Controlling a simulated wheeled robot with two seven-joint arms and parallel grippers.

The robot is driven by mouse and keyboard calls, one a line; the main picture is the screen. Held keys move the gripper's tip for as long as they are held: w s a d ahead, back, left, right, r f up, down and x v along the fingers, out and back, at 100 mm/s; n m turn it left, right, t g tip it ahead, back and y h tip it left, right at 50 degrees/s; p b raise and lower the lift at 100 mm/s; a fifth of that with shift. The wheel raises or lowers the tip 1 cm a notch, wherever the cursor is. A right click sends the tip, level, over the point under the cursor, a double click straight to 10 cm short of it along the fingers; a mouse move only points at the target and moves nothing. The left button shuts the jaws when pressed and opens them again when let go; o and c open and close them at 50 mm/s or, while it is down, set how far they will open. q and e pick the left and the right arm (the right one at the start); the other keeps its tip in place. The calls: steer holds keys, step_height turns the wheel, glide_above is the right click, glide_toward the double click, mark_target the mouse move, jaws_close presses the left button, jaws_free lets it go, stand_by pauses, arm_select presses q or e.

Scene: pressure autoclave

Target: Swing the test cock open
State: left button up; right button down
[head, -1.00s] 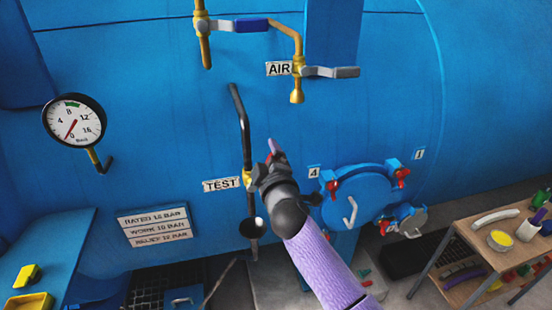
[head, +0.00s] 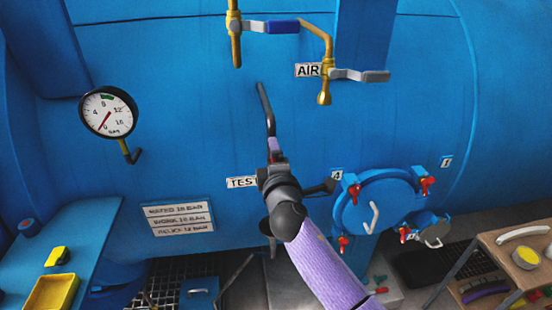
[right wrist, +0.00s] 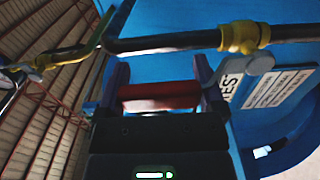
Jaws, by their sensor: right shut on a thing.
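The test cock's red handle (right wrist: 160,96) lies crosswise between the fingers of my right gripper (right wrist: 162,88) in the right wrist view. The gripper is shut on it. The cock's yellow brass body (right wrist: 243,37) sits on a dark pipe beyond the fingers. In the head view my right gripper (head: 274,152) is in front of the dark vertical pipe (head: 266,108) and hides the brass body and handle. The "TEST" label (head: 241,183) is partly covered by the gripper. My left gripper is not in view.
The pressure gauge (head: 108,112) is at the left on the blue vessel. Brass air piping with a grey lever (head: 360,75) is above right. A round blue hatch (head: 372,203) with red clamps is right of my gripper. A wooden table (head: 500,262) stands at lower right.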

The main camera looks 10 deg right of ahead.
jaws_free()
steer(key=shift+a, duration=0.1)
steer(key=s, duration=1)
